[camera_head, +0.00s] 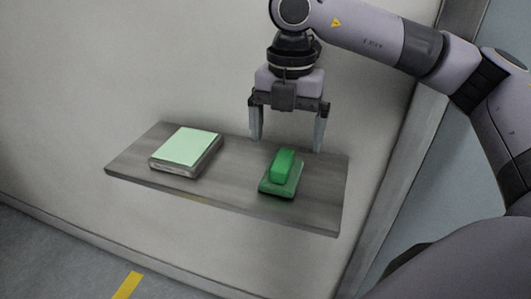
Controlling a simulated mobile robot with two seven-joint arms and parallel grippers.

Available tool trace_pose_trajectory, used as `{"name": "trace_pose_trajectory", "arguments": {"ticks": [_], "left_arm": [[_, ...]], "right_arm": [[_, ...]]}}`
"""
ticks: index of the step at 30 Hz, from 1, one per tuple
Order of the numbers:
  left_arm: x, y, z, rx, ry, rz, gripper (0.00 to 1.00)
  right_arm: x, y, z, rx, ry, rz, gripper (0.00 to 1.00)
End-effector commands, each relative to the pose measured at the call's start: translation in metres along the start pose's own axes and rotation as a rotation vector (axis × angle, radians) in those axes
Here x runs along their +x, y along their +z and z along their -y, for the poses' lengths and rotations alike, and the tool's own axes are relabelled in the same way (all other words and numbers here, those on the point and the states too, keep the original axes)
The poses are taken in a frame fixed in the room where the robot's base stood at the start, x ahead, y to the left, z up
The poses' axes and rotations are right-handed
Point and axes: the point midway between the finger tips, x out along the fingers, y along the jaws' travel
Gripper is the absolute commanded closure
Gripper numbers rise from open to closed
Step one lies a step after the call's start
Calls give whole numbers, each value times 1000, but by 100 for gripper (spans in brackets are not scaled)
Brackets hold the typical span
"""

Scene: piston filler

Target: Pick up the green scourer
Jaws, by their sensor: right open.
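My left gripper is not in view.
A flat block with a pale green top (186,147) lies on the left half of the shelf. A pale wall (90,90) stands behind the shelf. The shelf between the two items is clear. A yellow floor stripe (127,286) shows below.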

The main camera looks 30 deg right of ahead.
Motion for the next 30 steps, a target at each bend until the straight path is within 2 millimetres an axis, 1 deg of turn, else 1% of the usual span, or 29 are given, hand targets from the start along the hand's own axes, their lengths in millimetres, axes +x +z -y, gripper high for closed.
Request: {"name": "trace_pose_trajectory", "arguments": {"ticks": [2,7,11,15,18,21,26,27,29,30], "left_arm": [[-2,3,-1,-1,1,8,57],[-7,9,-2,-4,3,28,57],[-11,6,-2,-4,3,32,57],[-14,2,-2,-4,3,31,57],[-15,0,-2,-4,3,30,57],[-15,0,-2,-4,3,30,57],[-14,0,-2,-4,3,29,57],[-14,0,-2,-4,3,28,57],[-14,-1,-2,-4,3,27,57],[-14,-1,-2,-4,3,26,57]], "right_arm": [[2,1,1,5,-4,5,1],[18,1,1,5,-7,5,1],[33,-1,0,4,-7,3,1],[55,-2,-2,5,-7,3,1],[66,-2,-2,5,-5,3,1],[70,-2,-2,5,-2,4,1],[71,-2,-2,5,-2,4,1],[71,-2,-2,5,-2,4,4],[71,-2,-2,5,-2,4,24],[71,-2,-2,5,-2,4,37]]}}
